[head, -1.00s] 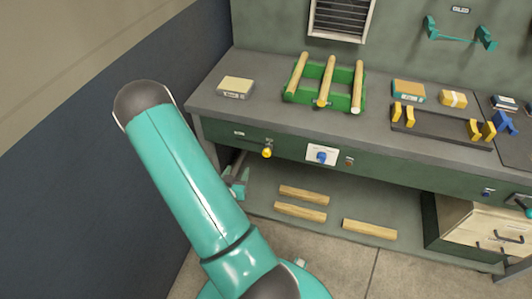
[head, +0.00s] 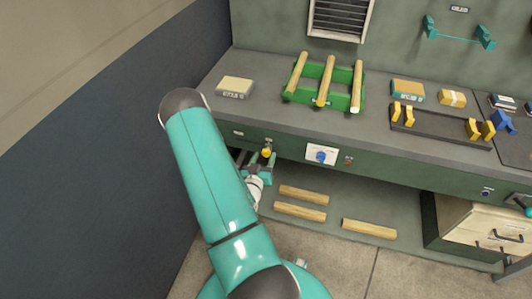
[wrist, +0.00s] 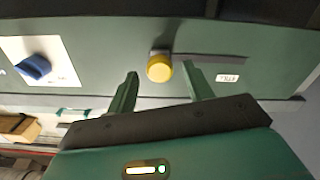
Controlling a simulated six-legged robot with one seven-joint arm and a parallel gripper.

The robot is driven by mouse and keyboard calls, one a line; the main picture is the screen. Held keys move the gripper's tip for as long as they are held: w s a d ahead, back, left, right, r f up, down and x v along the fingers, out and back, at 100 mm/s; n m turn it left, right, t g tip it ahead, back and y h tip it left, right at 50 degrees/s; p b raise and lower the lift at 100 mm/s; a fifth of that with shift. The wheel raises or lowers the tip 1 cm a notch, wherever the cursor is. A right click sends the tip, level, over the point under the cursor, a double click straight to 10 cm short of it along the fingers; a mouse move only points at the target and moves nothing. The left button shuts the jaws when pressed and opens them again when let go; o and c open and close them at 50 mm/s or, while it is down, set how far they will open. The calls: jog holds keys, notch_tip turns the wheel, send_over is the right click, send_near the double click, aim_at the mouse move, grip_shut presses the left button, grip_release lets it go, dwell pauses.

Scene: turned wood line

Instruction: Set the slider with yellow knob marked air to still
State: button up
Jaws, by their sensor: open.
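The yellow knob (head: 266,153) of the slider sits on the green front panel below the bench top. It also shows in the wrist view (wrist: 159,68), where a dark slot (wrist: 210,58) runs from it to the right. A small white label (wrist: 228,78) lies near that slot's far end; its text is too small to read. In the head view a pale label (head: 238,133) is on the panel left of the knob. My gripper (wrist: 160,76) is open, one finger on each side of the knob in the picture. I see no finger touching it; depth is hard to tell.
A blue dial on a white plate (head: 321,155) is on the same panel, right of the knob. The bench top (head: 265,120) overhangs the panel. Several wooden billets (head: 303,193) lie on the shelf below. A blue-grey wall (head: 90,190) stands at the left.

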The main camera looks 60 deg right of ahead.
aim_at(265, 155)
jog(key=shift+w+d, duration=0.15)
jog(key=shift+d, duration=0.65)
jog(key=shift+w+d, duration=0.1)
jog(key=shift+d, duration=0.7)
grip_shut()
jog(key=w, duration=0.4)
jog(key=w+a, duration=0.1)
jog(key=w, duration=0.3)
jog(key=w+a, duration=0.1)
jog(key=w, duration=0.3)
jog(key=shift+w, duration=0.15)
grip_release()
jog(key=shift+w, duration=0.15)
jog(key=shift+a, duration=0.15)
jog(key=s+a, duration=0.2)
jog(key=a, duration=1.1)
jog(key=shift+s+a, duration=0.2)
jog(key=shift+s, duration=0.05)
